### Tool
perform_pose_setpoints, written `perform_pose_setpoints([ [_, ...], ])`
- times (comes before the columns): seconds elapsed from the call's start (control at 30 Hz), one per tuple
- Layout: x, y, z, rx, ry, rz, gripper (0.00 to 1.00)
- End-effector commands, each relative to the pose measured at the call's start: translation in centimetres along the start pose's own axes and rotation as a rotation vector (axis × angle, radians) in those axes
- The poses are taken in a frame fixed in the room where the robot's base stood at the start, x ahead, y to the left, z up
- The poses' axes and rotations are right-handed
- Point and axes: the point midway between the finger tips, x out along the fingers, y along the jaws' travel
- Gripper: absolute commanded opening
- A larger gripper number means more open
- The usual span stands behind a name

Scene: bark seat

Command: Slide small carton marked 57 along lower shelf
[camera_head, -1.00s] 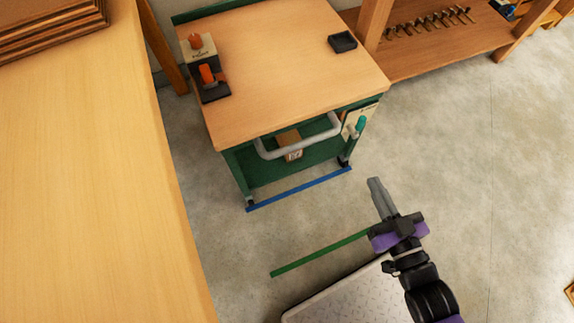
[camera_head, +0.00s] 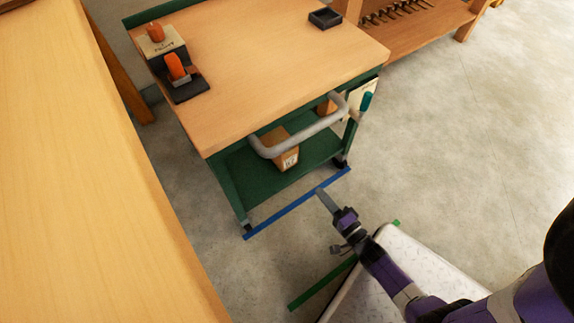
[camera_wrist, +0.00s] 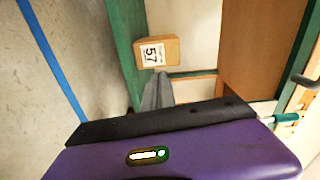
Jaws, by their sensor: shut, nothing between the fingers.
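The small carton marked 57 (camera_wrist: 158,52) is a brown box with a white label, and it shows upper middle in the wrist view. In the head view the carton (camera_head: 284,153) stands on the green lower shelf (camera_head: 262,180) of the cart, partly hidden behind the grey handle. My gripper (camera_head: 320,192) is shut and empty, low in front of the cart near the blue floor strip. In the wrist view my gripper's fingertips (camera_wrist: 161,76) overlap the area just below the carton in the picture; I cannot tell whether they touch it, but in the head view they look apart.
The grey handle (camera_head: 300,135) crosses in front of the lower shelf. A second brown block (camera_head: 326,106) is at the right. A wooden bench (camera_head: 90,190) fills the left.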

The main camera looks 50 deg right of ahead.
Motion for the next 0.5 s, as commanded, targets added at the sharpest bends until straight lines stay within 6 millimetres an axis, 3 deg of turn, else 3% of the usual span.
perform_pose_setpoints([
  [0.27,0.6,-0.7,0.2,0.115,-0.009,-0.026,0.00],
  [0.5,4.1,-0.7,0.1,0.114,-0.007,-0.028,0.00],
])
